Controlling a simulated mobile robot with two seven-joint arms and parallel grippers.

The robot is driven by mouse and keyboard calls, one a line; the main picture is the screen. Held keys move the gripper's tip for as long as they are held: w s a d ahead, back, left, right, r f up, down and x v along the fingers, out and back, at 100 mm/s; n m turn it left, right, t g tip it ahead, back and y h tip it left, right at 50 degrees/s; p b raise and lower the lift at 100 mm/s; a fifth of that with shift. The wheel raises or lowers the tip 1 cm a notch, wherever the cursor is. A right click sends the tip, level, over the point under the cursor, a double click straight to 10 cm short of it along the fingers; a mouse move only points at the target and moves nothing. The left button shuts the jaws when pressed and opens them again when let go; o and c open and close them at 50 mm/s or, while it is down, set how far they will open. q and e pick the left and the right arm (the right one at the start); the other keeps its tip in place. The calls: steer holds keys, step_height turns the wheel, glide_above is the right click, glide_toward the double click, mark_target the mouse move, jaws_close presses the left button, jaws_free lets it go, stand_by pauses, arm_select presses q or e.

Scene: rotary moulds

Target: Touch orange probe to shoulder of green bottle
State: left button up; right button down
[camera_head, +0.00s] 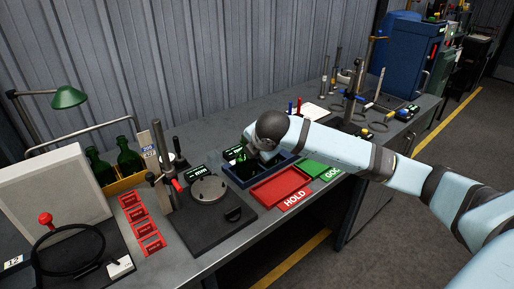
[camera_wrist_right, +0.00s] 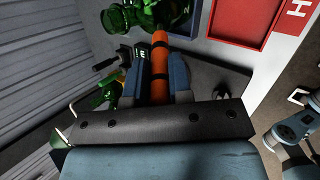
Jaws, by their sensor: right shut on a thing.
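My right gripper (camera_wrist_right: 158,75) is shut on the orange probe (camera_wrist_right: 160,65), which has dark bands. The probe's far end is close to a green glass bottle (camera_wrist_right: 142,14) at the top of the right wrist view; I cannot tell whether they touch. Another green glass piece (camera_wrist_right: 106,94) shows left of the fingers. In the head view my right gripper (camera_head: 250,156) is low over the blue tray (camera_head: 238,182), and my wrist hides the probe. Two green bottles (camera_head: 98,166) (camera_head: 129,158) stand at the back left. My left gripper is out of view.
A red HOLD tray (camera_head: 281,187) and a green tray (camera_head: 315,169) lie right of the blue one. A round plate on a black base (camera_head: 208,190) with an upright post stands to the left. A red rack (camera_head: 142,222) lies farther left.

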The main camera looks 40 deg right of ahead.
steer(key=shift+w+d+f+p, duration=0.1)
steer(key=shift+w+f+p, duration=0.2)
steer(key=shift+p, duration=1.55)
stand_by(3.0)
stand_by(0.4)
steer(key=shift+p+v, duration=1.5)
steer(key=shift+p, duration=0.05)
